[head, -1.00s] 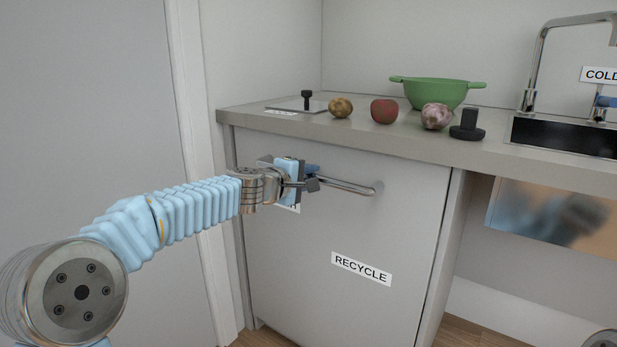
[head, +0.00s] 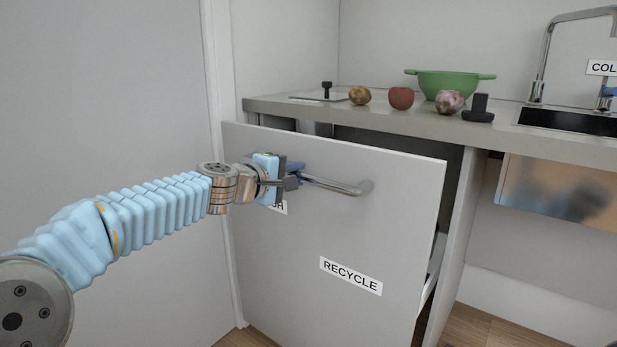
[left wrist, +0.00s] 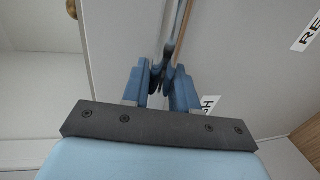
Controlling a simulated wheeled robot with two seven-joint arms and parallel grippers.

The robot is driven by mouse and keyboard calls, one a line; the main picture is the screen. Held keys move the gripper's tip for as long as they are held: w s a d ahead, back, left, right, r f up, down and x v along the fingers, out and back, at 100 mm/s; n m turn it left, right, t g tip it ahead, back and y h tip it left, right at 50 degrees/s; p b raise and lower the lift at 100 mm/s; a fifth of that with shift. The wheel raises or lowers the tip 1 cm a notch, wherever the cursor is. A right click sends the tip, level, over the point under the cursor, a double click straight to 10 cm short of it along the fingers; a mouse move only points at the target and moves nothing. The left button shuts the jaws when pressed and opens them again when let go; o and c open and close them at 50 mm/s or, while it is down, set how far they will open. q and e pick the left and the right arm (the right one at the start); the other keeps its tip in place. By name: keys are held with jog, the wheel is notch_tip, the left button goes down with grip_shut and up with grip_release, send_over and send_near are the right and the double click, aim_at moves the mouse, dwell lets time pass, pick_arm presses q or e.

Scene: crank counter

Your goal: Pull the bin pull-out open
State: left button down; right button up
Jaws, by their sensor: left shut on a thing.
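The bin pull-out has a grey front panel (head: 330,225) with a RECYCLE label, and it stands partly out from under the counter. A dark gap shows behind its top edge and along its right side. Its metal bar handle (head: 338,186) runs across the upper part of the panel. My left gripper (head: 296,178) is shut on the handle near its left end. In the left wrist view the fingers (left wrist: 160,85) close around the bar. A second label is partly hidden behind the gripper. My right gripper is not in view.
The counter (head: 420,125) above holds a green colander (head: 450,84), a potato (head: 359,95), an apple (head: 401,98), a garlic bulb (head: 449,102) and a dark knob-like object (head: 478,109). A sink (head: 570,121) is at right. A wall (head: 110,90) stands close at left.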

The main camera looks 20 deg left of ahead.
pick_arm(q)
jog(key=f+b+v, duration=0.2)
jog(key=v, duration=1.2)
jog(key=s+f+b+v, duration=0.1)
jog(key=f+v, duration=0.2)
jog(key=v, duration=1.2)
jog(key=shift+f+b, duration=0.35)
jog(key=shift+f, duration=0.05)
jog(key=shift+a, duration=0.15)
jog(key=c, duration=1)
grip_release()
jog(key=shift+r, duration=0.1)
jog(key=shift+p+v, duration=1.05)
jog(key=shift+v, duration=5.8)
